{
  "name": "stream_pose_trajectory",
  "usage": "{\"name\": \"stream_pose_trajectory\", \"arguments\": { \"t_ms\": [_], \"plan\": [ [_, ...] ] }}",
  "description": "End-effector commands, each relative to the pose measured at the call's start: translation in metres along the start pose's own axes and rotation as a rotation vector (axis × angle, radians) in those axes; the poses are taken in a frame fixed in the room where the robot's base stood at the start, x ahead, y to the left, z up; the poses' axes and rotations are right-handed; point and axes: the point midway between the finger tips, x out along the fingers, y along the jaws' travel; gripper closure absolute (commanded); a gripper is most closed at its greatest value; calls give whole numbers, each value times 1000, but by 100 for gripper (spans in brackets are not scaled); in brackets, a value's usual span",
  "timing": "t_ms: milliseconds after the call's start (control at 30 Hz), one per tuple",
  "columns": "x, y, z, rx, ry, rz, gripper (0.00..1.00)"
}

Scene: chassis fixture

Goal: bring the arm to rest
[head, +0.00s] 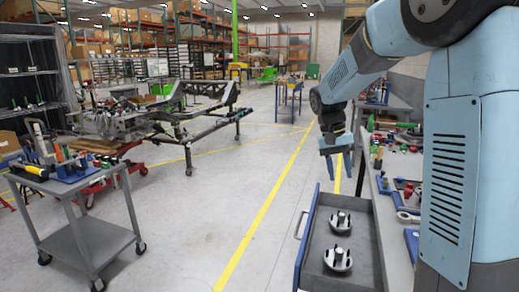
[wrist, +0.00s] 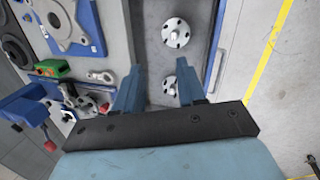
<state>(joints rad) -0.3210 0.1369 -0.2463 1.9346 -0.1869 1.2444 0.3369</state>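My gripper (head: 338,172) hangs from my blue arm, fingers down, above the far end of an open drawer. In the wrist view its two blue fingers (wrist: 163,80) stand apart with nothing held between them. The drawer (head: 313,245) is blue-edged with a grey inside and is pulled out from the bench at the right. Two round silver parts lie in it, one farther back (head: 341,222) and one nearer (head: 338,260). In the wrist view one part (wrist: 176,32) lies beyond the fingertips and the other (wrist: 171,86) shows between the fingers, lower down.
The workbench (head: 386,215) at the right carries several tools and fixtures close to the drawer. A grey tool cart (head: 98,240) stands at the left, with a chassis frame (head: 170,115) behind it. The floor (head: 215,215) between cart and drawer is clear.

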Motion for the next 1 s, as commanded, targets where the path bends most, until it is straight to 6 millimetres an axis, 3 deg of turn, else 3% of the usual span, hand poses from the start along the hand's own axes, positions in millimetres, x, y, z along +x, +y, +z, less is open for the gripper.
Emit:
{"name": "stream_pose_trajectory", "arguments": {
  "t_ms": [533,1000],
  "plan": [
    [-36,47,115,-62,240,-207,60],
    [-32,62,211,-107,484,-279,60]
  ]
}}
